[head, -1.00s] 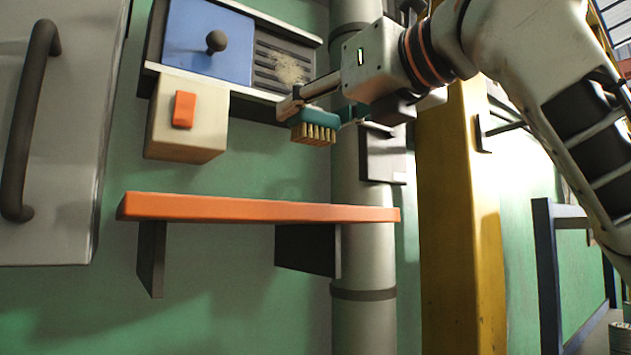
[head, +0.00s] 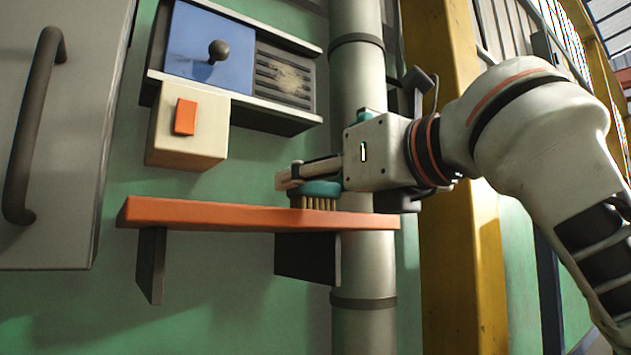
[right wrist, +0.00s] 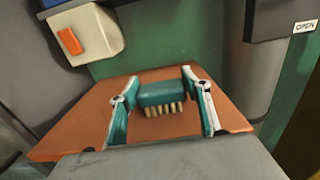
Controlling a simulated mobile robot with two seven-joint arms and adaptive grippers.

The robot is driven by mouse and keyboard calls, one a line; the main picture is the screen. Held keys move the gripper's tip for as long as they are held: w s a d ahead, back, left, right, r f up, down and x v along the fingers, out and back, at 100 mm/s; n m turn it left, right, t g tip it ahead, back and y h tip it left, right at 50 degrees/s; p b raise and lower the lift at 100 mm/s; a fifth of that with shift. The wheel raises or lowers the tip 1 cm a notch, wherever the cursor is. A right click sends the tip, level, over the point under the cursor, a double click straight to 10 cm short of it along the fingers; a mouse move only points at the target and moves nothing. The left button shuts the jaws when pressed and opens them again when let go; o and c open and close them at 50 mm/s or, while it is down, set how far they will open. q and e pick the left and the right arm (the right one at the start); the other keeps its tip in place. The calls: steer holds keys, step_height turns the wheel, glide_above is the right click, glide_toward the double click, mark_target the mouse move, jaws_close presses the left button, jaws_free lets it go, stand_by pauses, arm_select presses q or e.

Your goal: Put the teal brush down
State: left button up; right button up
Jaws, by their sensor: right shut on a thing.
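The teal brush (head: 322,188) has tan bristles pointing down. It is level with the orange shelf (head: 200,212), its bristles at or just above the top near the right end; I cannot tell if they touch. My right gripper (head: 292,178) comes in from the right and is shut on the brush. In the right wrist view the brush (right wrist: 162,93) lies between the two teal-and-white fingers, over the orange shelf (right wrist: 75,130). The bristle tips are partly hidden by the shelf edge in the head view. My left gripper is out of view.
A cream box with an orange switch (head: 185,117) and a blue panel with a dark knob (head: 218,50) are above the shelf. A pipe (head: 358,90) runs behind its right end. A grey cabinet door (head: 75,150) is at left. The shelf's left part is bare.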

steer(key=o, duration=1.1)
steer(key=shift+f, duration=0.15)
steer(key=shift+s+d+r, duration=0.1)
steer(key=shift+d+r, duration=0.05)
steer(key=shift+r, duration=0.05)
steer(key=b+v, duration=0.1)
steer(key=v, duration=1)
steer(key=shift+s+d+b, duration=0.15)
steer(key=shift+s+b, duration=0.15)
steer(key=shift+b, duration=0.05)
